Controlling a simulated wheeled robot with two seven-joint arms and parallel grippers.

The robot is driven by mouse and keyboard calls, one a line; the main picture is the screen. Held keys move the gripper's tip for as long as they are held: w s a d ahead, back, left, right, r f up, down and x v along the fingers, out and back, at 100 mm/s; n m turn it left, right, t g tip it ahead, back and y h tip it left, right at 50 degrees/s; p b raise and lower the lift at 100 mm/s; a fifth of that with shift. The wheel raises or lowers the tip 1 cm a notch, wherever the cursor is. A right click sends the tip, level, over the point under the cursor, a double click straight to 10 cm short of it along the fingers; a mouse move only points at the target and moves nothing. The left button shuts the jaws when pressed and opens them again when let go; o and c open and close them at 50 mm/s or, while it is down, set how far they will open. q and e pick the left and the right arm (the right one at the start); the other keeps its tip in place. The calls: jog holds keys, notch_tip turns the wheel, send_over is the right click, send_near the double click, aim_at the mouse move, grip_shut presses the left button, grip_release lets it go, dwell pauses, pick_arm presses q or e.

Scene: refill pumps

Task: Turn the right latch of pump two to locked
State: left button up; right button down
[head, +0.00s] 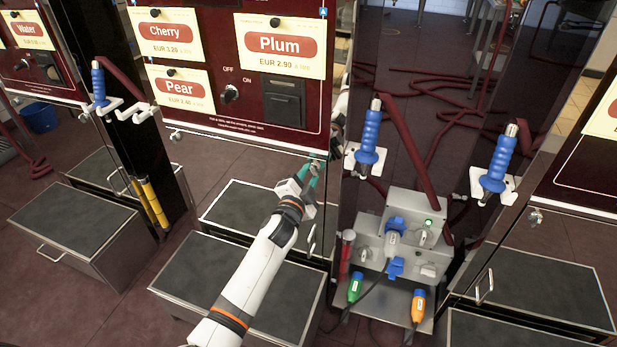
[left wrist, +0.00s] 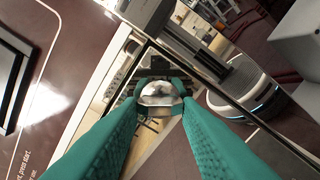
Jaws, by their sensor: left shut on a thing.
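Pump two's dark red front panel (head: 300,122) carries the Cherry, Plum and Pear cards. Its left latch (head: 176,135) is a small metal piece at the panel's lower left edge. My left gripper (head: 313,168) is at the panel's lower right corner, with its green fingers pointing up at it. In the left wrist view, my left gripper (left wrist: 158,100) is shut on a rounded silver piece, the right latch (left wrist: 158,92). In the head view the fingers mostly hide this latch, and I cannot tell its angle. My right gripper is not in view.
To the right, blue nozzles (head: 369,138) hang in white holders beside a grey unit (head: 408,232) with coloured plugs. A dark glossy panel (head: 400,80) stands behind them.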

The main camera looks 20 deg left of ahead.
pick_arm(q)
jog(key=shift+m, duration=3.5)
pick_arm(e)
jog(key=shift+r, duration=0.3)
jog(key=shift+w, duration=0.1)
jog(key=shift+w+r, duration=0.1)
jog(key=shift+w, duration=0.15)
pick_arm(q)
jog(key=o, duration=1)
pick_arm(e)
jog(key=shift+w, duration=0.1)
pick_arm(q)
jog(key=shift+r, duration=0.1)
